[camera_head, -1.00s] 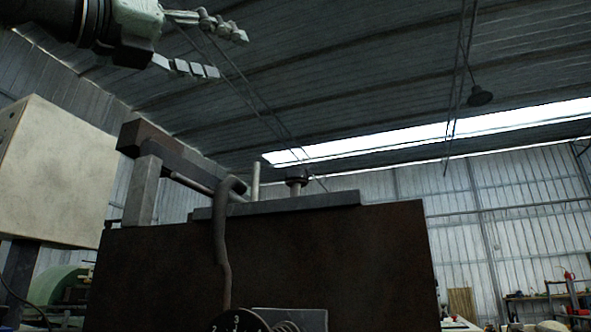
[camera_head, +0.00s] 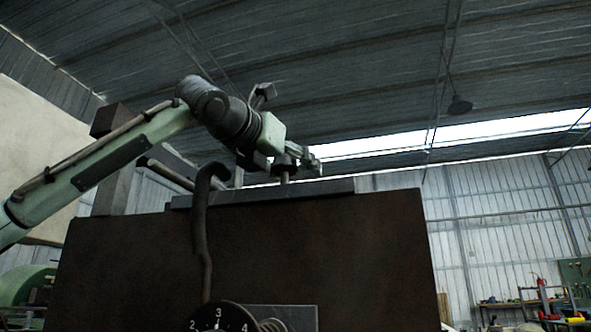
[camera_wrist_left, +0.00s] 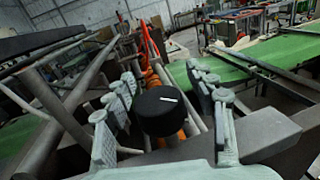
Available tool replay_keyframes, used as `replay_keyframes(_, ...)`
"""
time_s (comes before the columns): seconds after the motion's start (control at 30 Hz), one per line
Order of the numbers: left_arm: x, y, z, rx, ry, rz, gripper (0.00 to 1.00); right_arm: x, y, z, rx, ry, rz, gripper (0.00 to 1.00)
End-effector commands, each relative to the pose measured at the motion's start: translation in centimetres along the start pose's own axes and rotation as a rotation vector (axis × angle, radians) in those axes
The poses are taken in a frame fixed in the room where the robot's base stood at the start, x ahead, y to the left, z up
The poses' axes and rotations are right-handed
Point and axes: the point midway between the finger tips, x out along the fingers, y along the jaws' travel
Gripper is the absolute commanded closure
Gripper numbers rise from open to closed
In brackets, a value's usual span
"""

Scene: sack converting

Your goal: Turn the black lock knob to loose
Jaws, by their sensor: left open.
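The black lock knob (camera_head: 286,160) stands on a short post above the grey plate on top of the brown machine body. It also shows in the left wrist view (camera_wrist_left: 160,110) as a round black cap with a white line on its top. My left gripper (camera_head: 290,127) is at the knob, with its fingers apart. In the left wrist view the open fingers (camera_wrist_left: 162,82) are on either side of the knob, and I see gaps between them and it. My right gripper is in neither view.
A bent dark lever (camera_head: 203,230) rises in front of the brown body (camera_head: 320,240). A numbered dial (camera_head: 219,317) is at the bottom. A pale box (camera_head: 40,150) stands at the left, behind my arm. A green belt (camera_wrist_left: 225,68) runs beyond the knob.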

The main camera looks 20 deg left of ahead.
Motion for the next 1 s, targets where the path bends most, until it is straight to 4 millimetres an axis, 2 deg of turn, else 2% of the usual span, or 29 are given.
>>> replay_keyframes(0.33, 0.64, 0.04, 0.02, -0.001, -0.001, 0.000, 0.44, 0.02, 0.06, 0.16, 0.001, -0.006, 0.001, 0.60)
replay_keyframes(0.77, 0.60, 0.04, 0.02, -0.001, -0.001, 0.000, 0.96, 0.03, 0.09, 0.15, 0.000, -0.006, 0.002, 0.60)
replay_keyframes(1.0, 0.59, 0.05, 0.02, -0.001, -0.001, 0.000, 1.00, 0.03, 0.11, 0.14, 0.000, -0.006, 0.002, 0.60)
